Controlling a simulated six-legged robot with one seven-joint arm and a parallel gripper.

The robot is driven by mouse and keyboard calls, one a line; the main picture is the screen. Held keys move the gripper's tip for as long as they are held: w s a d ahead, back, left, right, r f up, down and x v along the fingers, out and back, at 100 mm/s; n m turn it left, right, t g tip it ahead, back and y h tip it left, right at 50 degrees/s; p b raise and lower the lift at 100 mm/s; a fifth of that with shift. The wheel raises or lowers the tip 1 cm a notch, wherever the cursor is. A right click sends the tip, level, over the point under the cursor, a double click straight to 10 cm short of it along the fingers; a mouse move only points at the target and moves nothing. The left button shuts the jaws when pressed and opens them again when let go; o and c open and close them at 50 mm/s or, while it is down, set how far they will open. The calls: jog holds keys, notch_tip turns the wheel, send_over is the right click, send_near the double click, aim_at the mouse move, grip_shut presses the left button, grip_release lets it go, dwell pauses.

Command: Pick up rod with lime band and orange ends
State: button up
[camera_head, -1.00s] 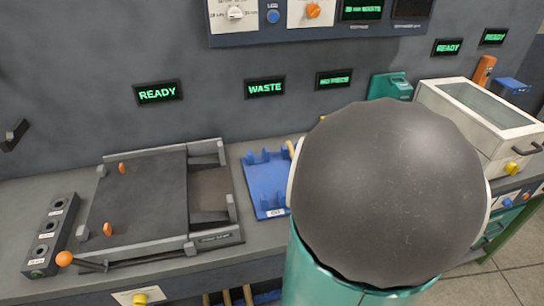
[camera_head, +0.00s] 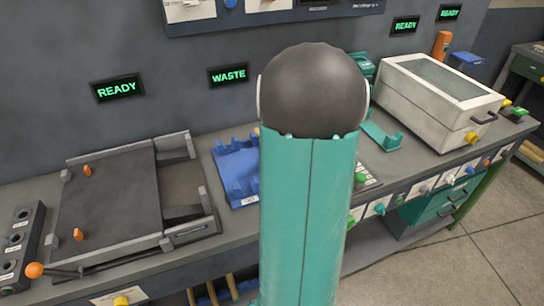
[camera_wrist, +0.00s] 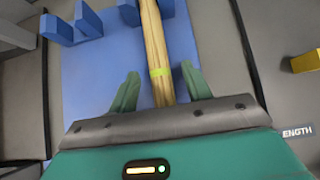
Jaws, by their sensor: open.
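In the wrist view a light wooden rod (camera_wrist: 155,40) with a lime band (camera_wrist: 160,72) runs down from the top edge over a blue cradle (camera_wrist: 90,85). Its ends are out of sight, so I cannot see any orange. My gripper (camera_wrist: 160,71) is open, with one green finger on each side of the rod near the band. Both fingers look apart from the rod. I cannot tell how far above or around it they are. In the head view my arm hides the gripper and the rod; part of the blue cradle (camera_head: 232,172) shows.
A dark plate fixture (camera_head: 105,205) with orange knobs stands left of the cradle. A white lidded box (camera_head: 435,105) and a teal bracket (camera_head: 382,136) are on the bench to the right. A yellow block (camera_wrist: 305,62) lies right of the gripper in the wrist view.

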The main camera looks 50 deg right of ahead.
grip_shut()
jog(key=shift+r, duration=0.25)
notch_tip(320, 180, up, 18)
jog(key=shift+f, duration=0.2)
dwell(0.8)
jog(key=shift+s, duration=0.1)
